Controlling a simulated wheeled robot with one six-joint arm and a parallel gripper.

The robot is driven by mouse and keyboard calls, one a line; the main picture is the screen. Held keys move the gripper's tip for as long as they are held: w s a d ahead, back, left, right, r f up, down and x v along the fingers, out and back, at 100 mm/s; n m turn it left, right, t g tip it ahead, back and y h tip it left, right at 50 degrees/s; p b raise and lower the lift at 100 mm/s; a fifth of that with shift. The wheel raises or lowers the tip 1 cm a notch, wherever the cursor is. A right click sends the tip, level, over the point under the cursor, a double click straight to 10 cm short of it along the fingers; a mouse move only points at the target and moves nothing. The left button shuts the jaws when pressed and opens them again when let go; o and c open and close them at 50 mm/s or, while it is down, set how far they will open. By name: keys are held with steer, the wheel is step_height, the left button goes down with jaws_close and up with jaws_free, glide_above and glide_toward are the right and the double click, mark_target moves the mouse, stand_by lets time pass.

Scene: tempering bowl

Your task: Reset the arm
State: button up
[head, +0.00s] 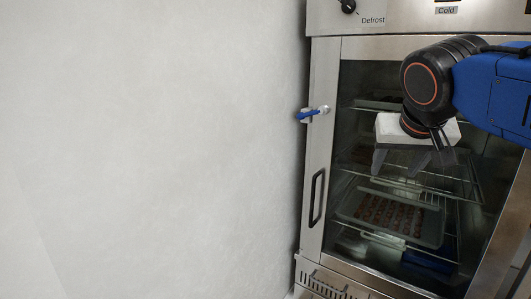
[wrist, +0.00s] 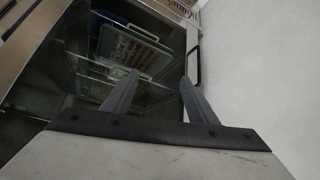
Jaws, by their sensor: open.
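My gripper (head: 408,162) hangs in front of the glass door of a steel cabinet, at the upper right of the head view. Its two grey fingers are apart with nothing between them. In the wrist view the gripper (wrist: 160,92) also shows open and empty, with the cabinet's glass door beyond the fingertips. My arm comes in from the right edge of the head view. I cannot tell the exact gap between fingers and glass.
The cabinet door (head: 332,145) appears closed, with a black handle (head: 317,196) and a blue-handled latch (head: 312,114) on its left. Behind the glass, wire racks hold a tray (head: 430,228) of small brown pieces. A Defrost knob (head: 348,5) sits above. A bare pale wall (head: 150,150) fills the left.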

steer(key=s+f+n+g, duration=0.1)
steer(key=s+f, duration=0.4)
steer(key=f, duration=0.3)
steer(key=s+f+y, duration=0.1)
steer(key=s+f, duration=0.4)
steer(key=f, duration=0.4)
steer(key=s+d+f+n+g+y, duration=0.1)
steer(key=s+f, duration=0.4)
steer(key=f, duration=0.4)
steer(key=shift+n+g, duration=0.3)
steer(key=shift+r, duration=0.1)
steer(key=shift+c, duration=0.7)
